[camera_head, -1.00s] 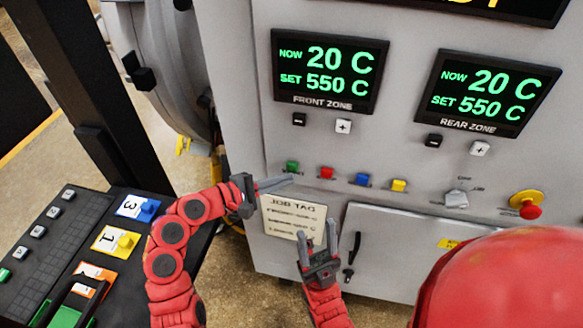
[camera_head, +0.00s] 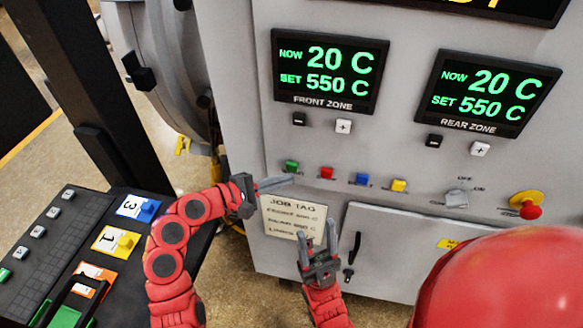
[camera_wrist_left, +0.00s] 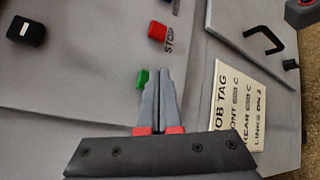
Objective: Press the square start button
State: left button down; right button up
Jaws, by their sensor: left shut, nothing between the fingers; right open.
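A green button (camera_head: 291,166) sits at the left end of a row of small coloured buttons on the grey furnace panel. My left gripper (camera_head: 289,180) is shut and empty, its tips just below the green button. In the left wrist view the green button (camera_wrist_left: 142,79) shows at the left of the shut fingertips (camera_wrist_left: 158,72), partly behind them. I cannot tell whether they touch. The green button's label is not readable. A red button (camera_wrist_left: 157,31) marked STOP lies beyond the tips. My right gripper (camera_head: 318,230) is open and empty, lower, in front of the panel.
Red (camera_head: 326,172), blue (camera_head: 362,179) and yellow (camera_head: 398,185) buttons continue the row. A rotary switch (camera_head: 456,198) and a red emergency knob (camera_head: 530,210) are at the right. A job tag (camera_head: 293,217) hangs below. Two displays (camera_head: 330,72) are above. A dark table (camera_head: 60,225) stands at left.

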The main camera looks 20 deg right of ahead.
pick_arm(q)
jog(key=shift+w, duration=0.15)
dwell(0.3)
jog(key=shift+w+d, duration=0.2)
jog(key=shift+w+d, duration=0.25)
jog(key=shift+w, duration=0.15)
dwell(0.8)
jog(key=shift+s+p, duration=0.1)
jog(key=shift+p, duration=0.25)
jog(key=shift+s+a+p, duration=0.35)
jog(key=shift+s+a, duration=0.15)
jog(key=shift+s, duration=0.15)
